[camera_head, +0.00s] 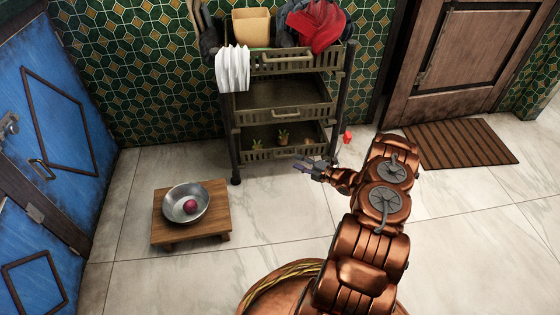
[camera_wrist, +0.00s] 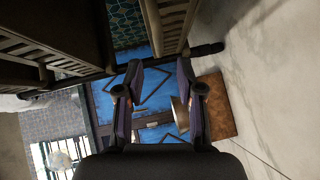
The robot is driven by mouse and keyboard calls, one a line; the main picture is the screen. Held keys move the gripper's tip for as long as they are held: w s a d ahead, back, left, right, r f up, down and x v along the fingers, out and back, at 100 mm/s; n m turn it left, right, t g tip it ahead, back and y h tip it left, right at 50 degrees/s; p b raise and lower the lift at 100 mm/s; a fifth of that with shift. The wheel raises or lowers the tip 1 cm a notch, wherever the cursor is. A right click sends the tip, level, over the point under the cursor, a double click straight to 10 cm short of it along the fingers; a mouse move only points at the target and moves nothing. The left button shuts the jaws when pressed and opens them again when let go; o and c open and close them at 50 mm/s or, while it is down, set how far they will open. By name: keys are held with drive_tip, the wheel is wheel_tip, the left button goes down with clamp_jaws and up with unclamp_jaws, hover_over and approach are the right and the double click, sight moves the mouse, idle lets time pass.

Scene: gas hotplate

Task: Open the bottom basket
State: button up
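The bottom basket (camera_head: 262,154) is the lowest of three grey-brown slatted baskets in a dark rolling rack. Small potted plants (camera_head: 283,138) stand inside it. My gripper (camera_head: 304,166) is in front of its right part, low over the floor, and overlaps its lower front edge in the head view. The wrist view is turned sideways. There my gripper (camera_wrist: 158,78) has its two fingers apart with nothing held between them. A slatted basket wall (camera_wrist: 173,22), likely the bottom basket's, lies beyond the fingertips. I cannot tell whether the gripper touches the basket.
The middle basket (camera_head: 262,97) and top basket (camera_head: 268,67) are above; a white cloth (camera_head: 233,68) and red cloth (camera_head: 322,24) hang on top. A low wooden stool (camera_head: 190,236) with a metal bowl (camera_head: 172,212) stands front left. A small red object (camera_head: 347,137) is right of the rack.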

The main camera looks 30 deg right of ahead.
sight(285, 156)
drive_tip(key=shift+b+x, duration=1.3)
drive_tip(key=shift+x, duration=2.45)
drive_tip(key=shift+d+r, duration=0.1)
clamp_jaws()
